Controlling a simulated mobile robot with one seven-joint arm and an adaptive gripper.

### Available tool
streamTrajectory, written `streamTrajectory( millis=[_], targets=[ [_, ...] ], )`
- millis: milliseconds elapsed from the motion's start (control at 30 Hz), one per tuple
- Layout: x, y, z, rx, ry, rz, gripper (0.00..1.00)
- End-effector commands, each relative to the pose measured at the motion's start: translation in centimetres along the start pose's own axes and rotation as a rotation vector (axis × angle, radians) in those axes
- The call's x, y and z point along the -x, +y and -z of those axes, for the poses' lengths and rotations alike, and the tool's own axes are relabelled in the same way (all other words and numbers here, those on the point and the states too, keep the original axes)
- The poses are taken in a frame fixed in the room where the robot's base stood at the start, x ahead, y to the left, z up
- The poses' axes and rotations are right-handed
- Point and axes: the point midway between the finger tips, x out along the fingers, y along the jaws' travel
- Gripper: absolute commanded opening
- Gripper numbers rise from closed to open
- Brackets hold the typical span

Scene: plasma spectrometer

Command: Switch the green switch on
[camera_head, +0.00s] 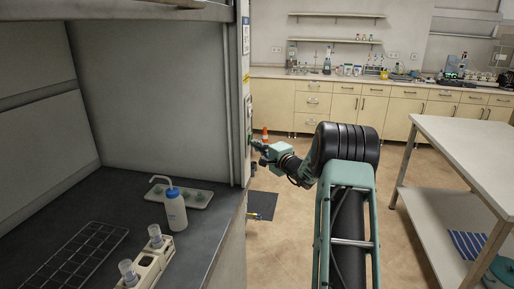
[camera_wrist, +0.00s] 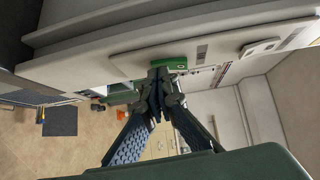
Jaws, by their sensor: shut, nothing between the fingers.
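The green switch (camera_wrist: 168,63) is on a pale panel on the fume hood's side and shows in the wrist view just above my fingertips. My gripper (camera_wrist: 158,80) is shut and empty, its two fingers meeting at the tips. The fingertips overlap the lower edge of the switch in this view; I cannot tell whether they touch it. In the head view my gripper (camera_head: 254,143) is beside the hood's right edge, where the switch cannot be made out clearly.
The hood's worktop (camera_head: 130,190) holds a wash bottle (camera_head: 175,210), a tray (camera_head: 180,194), and a wire rack (camera_head: 75,262). A white fitting (camera_wrist: 260,47) is right of the switch. A table (camera_head: 470,150) stands at the right. Floor between is open.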

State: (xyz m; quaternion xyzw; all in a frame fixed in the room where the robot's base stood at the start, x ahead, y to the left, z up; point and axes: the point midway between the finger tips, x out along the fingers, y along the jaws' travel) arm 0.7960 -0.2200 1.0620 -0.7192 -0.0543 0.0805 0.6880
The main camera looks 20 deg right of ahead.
Motion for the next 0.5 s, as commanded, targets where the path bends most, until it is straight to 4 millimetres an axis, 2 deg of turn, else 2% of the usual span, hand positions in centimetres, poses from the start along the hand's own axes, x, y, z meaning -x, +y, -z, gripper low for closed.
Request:
streamTrajectory(
  millis=[300, 500],
  targets=[
    [1.5, 1.4, 2.4, 0.002, -0.004, 0.0, 0.0],
    [5.7, 1.4, 2.3, 0.0, -0.004, -0.001, 0.0]
  ],
)
